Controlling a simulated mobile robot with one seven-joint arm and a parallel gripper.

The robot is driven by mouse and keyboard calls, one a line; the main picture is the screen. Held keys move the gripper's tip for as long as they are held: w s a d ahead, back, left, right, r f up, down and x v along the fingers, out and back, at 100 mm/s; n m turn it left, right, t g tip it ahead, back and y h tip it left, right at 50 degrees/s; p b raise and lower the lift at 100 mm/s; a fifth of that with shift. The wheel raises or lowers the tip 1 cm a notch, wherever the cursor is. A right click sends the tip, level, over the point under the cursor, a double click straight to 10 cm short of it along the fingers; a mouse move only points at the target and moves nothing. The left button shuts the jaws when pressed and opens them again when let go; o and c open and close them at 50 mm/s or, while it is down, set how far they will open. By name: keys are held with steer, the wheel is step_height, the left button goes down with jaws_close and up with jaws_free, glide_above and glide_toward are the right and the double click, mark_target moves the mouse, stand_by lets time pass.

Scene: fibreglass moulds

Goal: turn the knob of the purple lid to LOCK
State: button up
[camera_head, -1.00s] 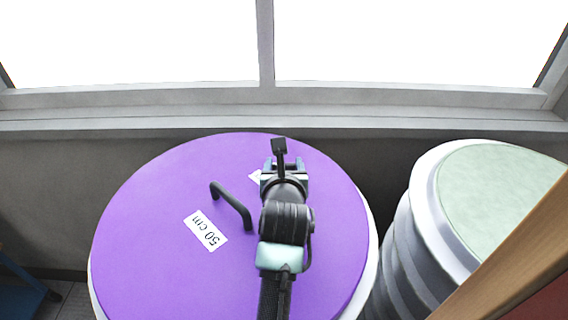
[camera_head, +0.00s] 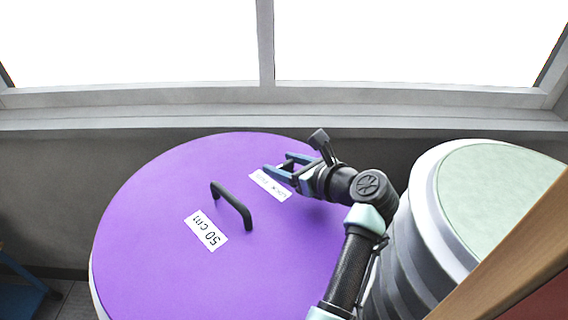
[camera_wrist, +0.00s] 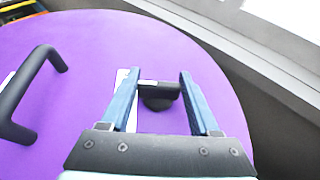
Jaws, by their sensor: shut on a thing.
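The purple lid (camera_head: 150,230) fills the lower left of the head view and also shows in the wrist view (camera_wrist: 85,140). Its black knob (camera_wrist: 160,97) stands near the lid's edge, with a short bar and a small white mark. My gripper (camera_head: 278,163), also in the wrist view (camera_wrist: 160,74), is shut on the knob, one blue finger at each side. In the head view my gripper hides the knob. A white label (camera_head: 268,186) lies beside the knob; its small print, partly covered, seems to include LOCK. Which word the knob points at cannot be told.
A black arched handle (camera_head: 232,206) rises from the lid beside a 50 cm label (camera_head: 206,230). A ribbed grey drum with a pale green top (camera_head: 505,195) stands close on the right. A wall and window sill (camera_head: 180,120) lie behind the lid.

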mark_target(284, 164)
steer(key=n+g+y+b, duration=0.1)
steer(key=n+g+y, duration=0.1)
steer(key=shift+w+d+f+n+b, duration=0.1)
steer(key=shift+n+b, duration=0.2)
steer(key=shift+b, duration=0.05)
steer(key=shift+n+g+y+b, duration=0.7)
steer(key=shift+n+g+b, duration=0.4)
steer(key=shift+g+b, duration=0.15)
steer(key=shift+n+g+b, duration=0.3)
steer(key=shift+g, duration=0.05)
steer(key=o, duration=1.4)
steer(key=shift+c, duration=0.2)
step_height(284, 164, up, 10)
steer(key=b, duration=0.3)
